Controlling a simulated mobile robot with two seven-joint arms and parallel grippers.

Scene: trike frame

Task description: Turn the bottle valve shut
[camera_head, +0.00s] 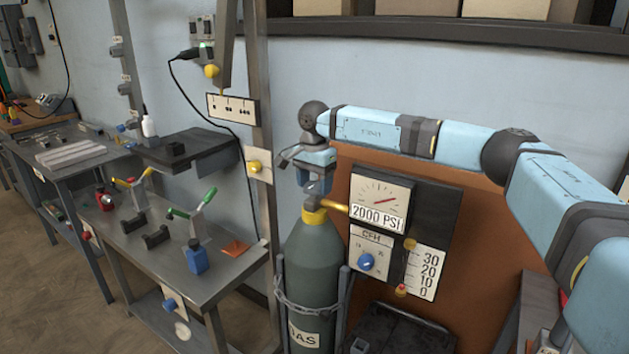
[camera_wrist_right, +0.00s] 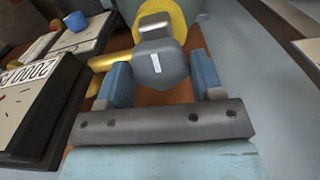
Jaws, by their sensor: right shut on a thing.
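The grey-green gas bottle (camera_head: 312,262) stands upright with a yellow collar (camera_head: 314,216) at its neck. My right gripper (camera_head: 316,186) is at the top of the bottle, reaching in from above. In the right wrist view, the grey bottle valve (camera_wrist_right: 158,66) with a white mark on it sits between the two blue fingers of my right gripper (camera_wrist_right: 162,80), which is shut on it. In the head view the fingers mostly hide the valve. My left gripper is not in view.
A gauge panel reading 2000 PSI (camera_head: 377,216) stands just right of the bottle, joined by a yellow outlet pipe (camera_head: 334,204). A chain (camera_head: 310,308) circles the bottle. A metal bench (camera_head: 180,262) with clamps is at the left. A grey post (camera_head: 262,120) rises behind.

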